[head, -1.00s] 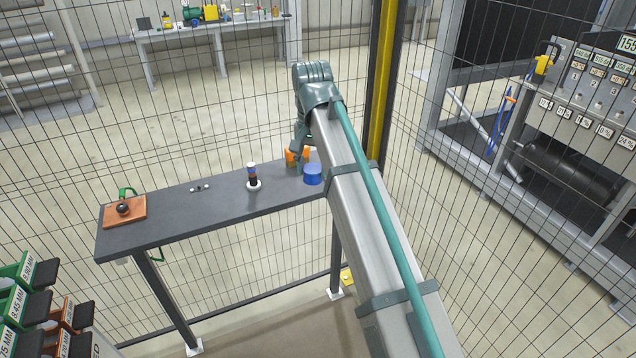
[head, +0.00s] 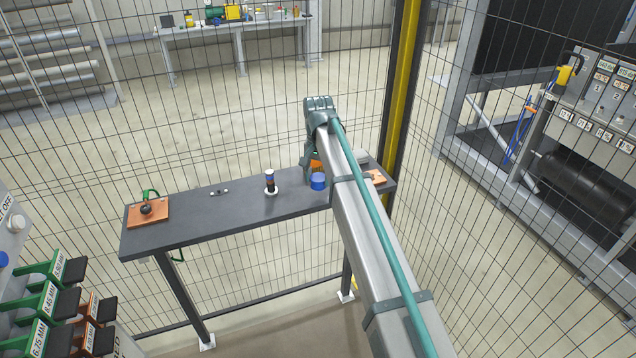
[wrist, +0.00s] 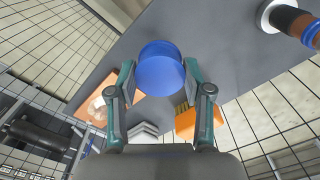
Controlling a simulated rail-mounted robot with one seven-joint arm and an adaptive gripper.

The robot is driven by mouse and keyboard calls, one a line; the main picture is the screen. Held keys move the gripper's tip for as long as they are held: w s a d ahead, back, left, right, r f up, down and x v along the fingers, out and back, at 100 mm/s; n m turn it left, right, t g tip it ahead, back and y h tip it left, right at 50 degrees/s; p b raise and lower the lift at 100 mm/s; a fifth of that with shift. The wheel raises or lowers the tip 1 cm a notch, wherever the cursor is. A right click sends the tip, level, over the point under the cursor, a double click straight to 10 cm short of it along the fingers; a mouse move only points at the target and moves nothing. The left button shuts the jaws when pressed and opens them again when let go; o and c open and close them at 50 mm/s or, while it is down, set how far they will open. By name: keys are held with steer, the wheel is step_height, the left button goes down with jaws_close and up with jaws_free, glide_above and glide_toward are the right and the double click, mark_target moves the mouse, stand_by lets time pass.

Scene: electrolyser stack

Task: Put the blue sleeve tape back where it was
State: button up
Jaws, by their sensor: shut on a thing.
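The blue sleeve tape (wrist: 160,68) is a plain round blue roll. In the wrist view it sits between the two fingers of my gripper (wrist: 160,80), which is shut on it. In the head view the blue roll (head: 318,181) shows near the right part of the dark bench, beside my arm. A stand with a white base (head: 270,191) and dark, brown and blue-white bands is upright to its left. The stand also shows at the upper right of the wrist view (wrist: 290,20). I cannot tell how high the roll is above the bench.
The dark bench (head: 225,208) has free room between the stand and an orange board with a black knob (head: 147,210). A small metal part (head: 219,192) lies there. An orange block (wrist: 190,124), a pale grey piece (wrist: 143,132) and another orange board (wrist: 85,108) are near my gripper. Mesh fencing surrounds the bench.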

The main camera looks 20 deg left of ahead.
mark_target(318, 184)
steer(key=shift+w+a+f+p, duration=0.1)
steer(key=shift+w+f+p, duration=0.1)
steer(key=shift+f, duration=0.75)
steer(key=shift+w+f+p, duration=0.1)
steer(key=shift+f+p, duration=0.1)
steer(key=shift+f, duration=0.7)
steer(key=shift+s+f, duration=0.1)
steer(key=o, duration=1)
steer(key=shift+c, duration=0.2)
step_height(318, 184, up, 12)
steer(key=b, duration=0.3)
